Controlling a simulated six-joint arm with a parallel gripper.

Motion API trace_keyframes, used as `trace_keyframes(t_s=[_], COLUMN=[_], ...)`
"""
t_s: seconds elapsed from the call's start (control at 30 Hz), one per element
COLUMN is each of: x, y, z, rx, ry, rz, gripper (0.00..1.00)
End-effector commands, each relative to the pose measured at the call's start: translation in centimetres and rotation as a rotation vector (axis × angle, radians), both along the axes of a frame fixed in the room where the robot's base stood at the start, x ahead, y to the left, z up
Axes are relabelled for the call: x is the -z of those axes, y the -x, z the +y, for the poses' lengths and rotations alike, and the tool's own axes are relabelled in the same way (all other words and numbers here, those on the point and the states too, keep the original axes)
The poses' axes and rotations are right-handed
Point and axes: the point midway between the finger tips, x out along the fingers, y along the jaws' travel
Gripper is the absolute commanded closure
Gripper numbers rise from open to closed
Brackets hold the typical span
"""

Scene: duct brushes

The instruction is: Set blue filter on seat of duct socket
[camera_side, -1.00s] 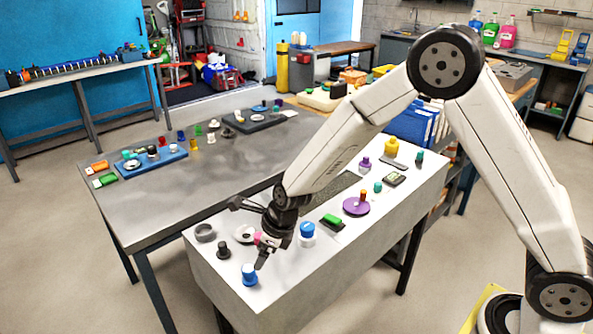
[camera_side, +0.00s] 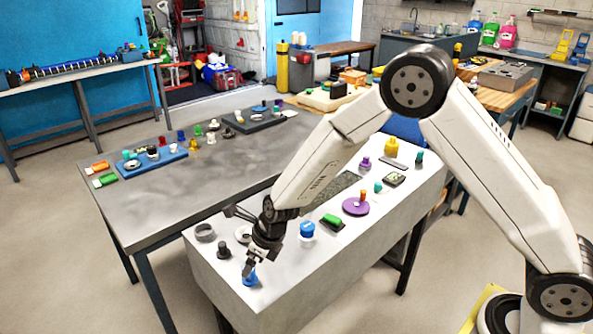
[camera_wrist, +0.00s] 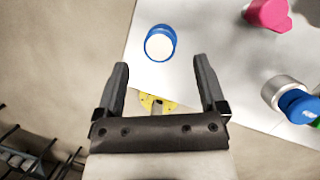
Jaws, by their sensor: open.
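A small blue piece (camera_side: 251,280), which I take for the blue filter, stands near the front left corner of the white bench. The wrist view shows it as a blue ring with a pale round top (camera_wrist: 160,43), ahead of the fingertips and roughly between their lines. My gripper (camera_side: 248,268) is beside and partly in front of it in the side view. In the wrist view my gripper (camera_wrist: 160,75) is open with nothing between its fingers. I cannot tell for certain which piece is the duct socket; a dark flanged piece (camera_side: 223,252) and a grey ring (camera_side: 205,232) stand farther left.
A blue-capped white piece (camera_side: 307,230), a green block on a dark base (camera_side: 332,221) and a purple disc (camera_side: 355,206) stand to the right. A pink piece (camera_wrist: 268,13) shows in the wrist view. The bench edge is close to the blue piece.

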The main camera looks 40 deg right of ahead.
Motion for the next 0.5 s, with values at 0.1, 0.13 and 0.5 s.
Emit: trace_keyframes(t_s=[0.1, 0.13, 0.5], x=[0.0, 0.0, 2.3], y=[0.0, 0.0, -0.7], z=[0.0, 0.0, 0.5], rx=[0.000, 0.000, 0.000], ry=[0.000, 0.000, 0.001], rz=[0.000, 0.000, 0.002], gripper=[0.10, 0.10, 0.10])
